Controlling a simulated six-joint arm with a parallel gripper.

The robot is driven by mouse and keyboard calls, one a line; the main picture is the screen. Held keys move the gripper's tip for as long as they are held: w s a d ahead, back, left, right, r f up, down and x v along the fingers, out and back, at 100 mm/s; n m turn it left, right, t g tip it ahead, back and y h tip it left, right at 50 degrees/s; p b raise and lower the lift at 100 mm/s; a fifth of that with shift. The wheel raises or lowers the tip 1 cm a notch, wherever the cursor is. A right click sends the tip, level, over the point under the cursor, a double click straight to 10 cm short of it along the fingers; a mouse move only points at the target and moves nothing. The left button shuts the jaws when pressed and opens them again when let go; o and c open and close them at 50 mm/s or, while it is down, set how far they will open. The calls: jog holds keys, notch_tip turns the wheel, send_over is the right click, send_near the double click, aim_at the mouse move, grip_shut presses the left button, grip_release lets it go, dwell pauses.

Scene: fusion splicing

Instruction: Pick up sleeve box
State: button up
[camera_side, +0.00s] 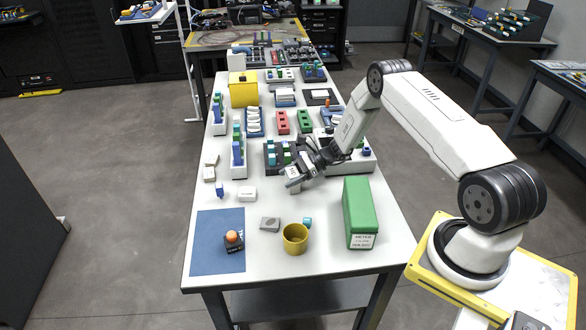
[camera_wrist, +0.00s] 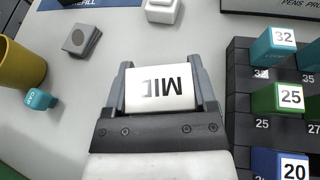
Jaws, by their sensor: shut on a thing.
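A small white box (camera_wrist: 160,88) with dark lettering, seen upside down and apparently reading "MID", sits between my gripper's fingers in the wrist view. No other thing in view is clearly marked as a sleeve box. My gripper (camera_side: 292,182) is shut on this white box, with a finger along each side of it. The white box (camera_side: 292,172) shows only in part there. I cannot tell whether it touches the table.
A dark rack with numbered green (camera_wrist: 290,98), teal and blue blocks stands close to the right in the wrist view. A green meter box (camera_side: 360,212), yellow cup (camera_side: 295,239), teal cap (camera_side: 307,222), grey block (camera_side: 269,224) and blue mat (camera_side: 210,261) lie nearer the table's front.

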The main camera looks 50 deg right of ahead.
jog(key=shift+r, duration=0.75)
jog(key=s+a+r, duration=0.3)
jog(key=s+r, duration=0.8)
jog(key=s, duration=0.2)
jog(key=shift+s+r, duration=0.2)
jog(key=shift+s, duration=0.15)
